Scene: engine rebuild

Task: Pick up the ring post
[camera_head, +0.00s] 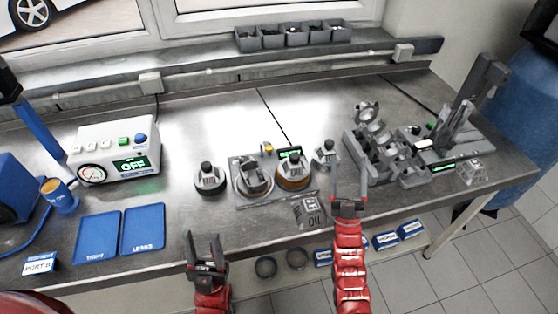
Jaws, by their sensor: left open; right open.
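Several short parts with dark knobs stand mid-table: one at the left (209,180), two on a grey plate (243,202), and a small one at the right (325,153). I cannot tell for certain which is the ring post. My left gripper (204,243) is open and empty at the table's front edge, below and left of the grey plate. My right gripper (349,191) is open with nothing visible between its fingers, right of the plate and below the small knobbed part. Neither gripper touches these parts.
A grey engine block fixture (375,145) stands right of my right gripper. A white tester (115,151) and two blue trays (97,238) are at the left. A grey block marked 011 (312,212) lies near the front edge. The table behind the knobbed parts is clear.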

